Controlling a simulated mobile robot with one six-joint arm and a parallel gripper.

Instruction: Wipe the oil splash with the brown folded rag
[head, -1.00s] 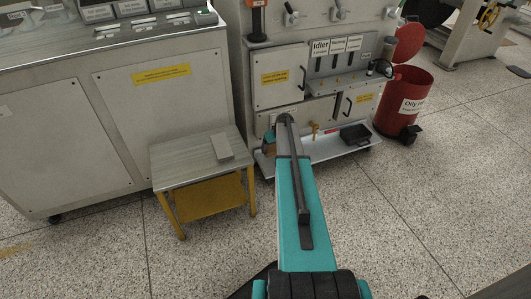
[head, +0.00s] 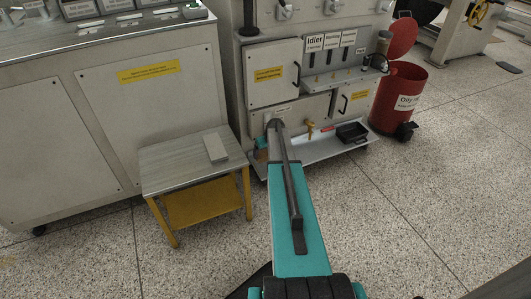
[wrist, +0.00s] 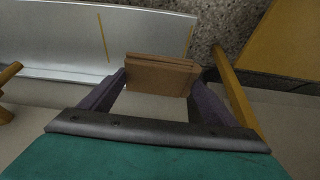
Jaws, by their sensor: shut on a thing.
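The brown folded rag (wrist: 160,74) is pinched between the two purple fingers of my gripper (wrist: 158,82) in the wrist view. A pale metal tray (wrist: 70,42) with a thin yellow line lies beyond it there. In the head view my arm reaches toward the low tray (head: 318,148) at the foot of the grey machine. A small brown patch of the rag (head: 261,155) shows at the arm's end, and the fingers are mostly hidden by the arm. I cannot make out the oil splash in either view.
A yellow-legged side table (head: 180,167) with a grey block (head: 215,148) stands left of my arm. A black bin (head: 352,132) and a yellow valve (head: 310,129) are at the tray's right. A red oily-waste can (head: 400,95) stands farther right.

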